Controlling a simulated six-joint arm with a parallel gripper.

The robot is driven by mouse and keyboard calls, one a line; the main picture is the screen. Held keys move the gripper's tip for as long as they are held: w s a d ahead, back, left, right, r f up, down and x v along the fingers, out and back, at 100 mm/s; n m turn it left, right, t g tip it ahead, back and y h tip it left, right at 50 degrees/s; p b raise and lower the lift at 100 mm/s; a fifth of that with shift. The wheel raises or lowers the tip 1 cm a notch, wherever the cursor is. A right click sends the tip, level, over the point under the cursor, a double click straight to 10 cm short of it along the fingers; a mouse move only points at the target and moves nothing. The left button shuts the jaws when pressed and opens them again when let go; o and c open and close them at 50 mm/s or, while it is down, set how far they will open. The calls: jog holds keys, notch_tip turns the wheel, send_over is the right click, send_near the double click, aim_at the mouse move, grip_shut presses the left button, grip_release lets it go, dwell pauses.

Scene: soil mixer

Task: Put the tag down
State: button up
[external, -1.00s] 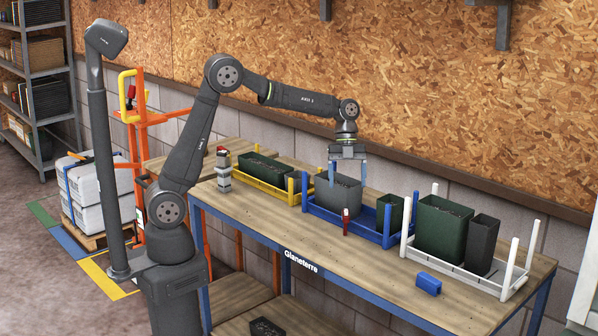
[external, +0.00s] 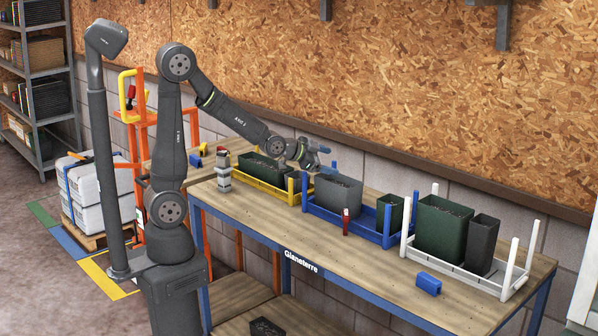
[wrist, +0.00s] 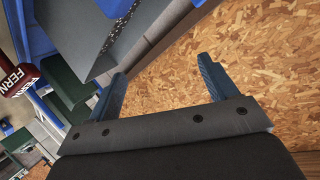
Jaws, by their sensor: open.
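A red tag (external: 346,222) stands on the table in front of the grey pot (external: 338,193) in the blue tray (external: 312,208). In the wrist view, a red tag lettered "FERN" (wrist: 15,80) shows at the left edge; it appears to be the same one. My gripper (external: 328,158) is above and behind the grey pot, tilted toward the wall. Its blue fingers are apart in the wrist view (wrist: 162,72), with only wall board between them. The grey pot (wrist: 75,25) is at the upper left there.
A yellow tray (external: 270,188) with dark pots is to the left. A white tray (external: 478,275) with a green and a black pot is to the right. A blue block (external: 428,284) lies near the front edge.

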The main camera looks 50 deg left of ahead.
jog(key=s+f+h, duration=0.2)
jog(key=s+f, duration=0.2)
jog(key=s, duration=0.3)
jog(key=g+h, duration=0.2)
jog(key=h, duration=0.2)
send_near(346, 212)
jog(key=w+d+f, duration=0.2)
jog(key=shift+w+d+f, duration=0.2)
jog(key=shift+d+f, duration=0.05)
jog(key=shift+d, duration=0.05)
jog(key=shift+x, duration=3.1)
jog(key=shift+r, duration=0.2)
jog(key=c, duration=1.1)
jog(key=shift+r, duration=0.2)
